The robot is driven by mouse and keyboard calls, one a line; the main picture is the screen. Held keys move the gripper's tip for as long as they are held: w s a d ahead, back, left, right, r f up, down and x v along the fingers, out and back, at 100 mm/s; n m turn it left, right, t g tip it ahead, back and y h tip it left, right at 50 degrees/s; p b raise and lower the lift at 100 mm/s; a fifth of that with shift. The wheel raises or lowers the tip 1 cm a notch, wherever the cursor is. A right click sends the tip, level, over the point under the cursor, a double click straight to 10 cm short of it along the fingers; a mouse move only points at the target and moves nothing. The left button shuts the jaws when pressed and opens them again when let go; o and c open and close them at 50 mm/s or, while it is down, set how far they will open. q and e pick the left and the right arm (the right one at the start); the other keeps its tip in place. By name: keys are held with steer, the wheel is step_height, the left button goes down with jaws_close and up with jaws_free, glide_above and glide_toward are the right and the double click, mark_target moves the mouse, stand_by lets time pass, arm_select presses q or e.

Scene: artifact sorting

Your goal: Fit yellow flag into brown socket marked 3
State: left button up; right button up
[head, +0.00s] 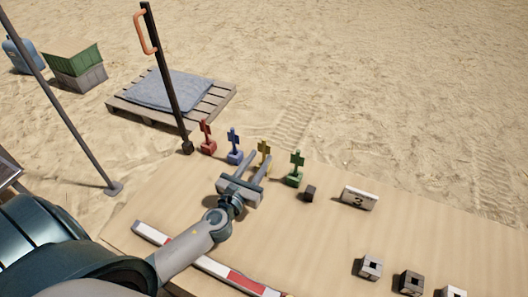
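The yellow flag (264,148) stands upright on the table in a row with other flags. My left gripper (261,157) is open, with its two fingers pointing at the yellow flag. The fingertips are close to its base, and I cannot tell whether they touch it. Three small sockets with square holes stand at the lower right: a grey one (371,267), a darker brownish one (411,284) and a pale one (453,292) cut by the frame edge. No number is legible on them. My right gripper is not in view.
Red (207,140), blue (235,148) and green (297,170) flags stand beside the yellow one. A small dark block (309,193) sits left of the sign. A red-and-white bar (205,264) lies at the front. The tabletop (320,235) between sign and bar is clear.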

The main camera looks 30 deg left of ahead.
mark_target(264, 151)
arm_select(q)
steer(key=shift+w+a, duration=0.1)
steer(key=shift+w, duration=1.6)
steer(key=shift+w+a+r+p, duration=0.1)
steer(key=shift+w+p, duration=0.35)
steer(key=shift+w, duration=0.05)
steer(key=w, duration=0.4)
steer(key=shift+a+p, duration=0.2)
steer(key=shift+p, duration=0.15)
jaws_close()
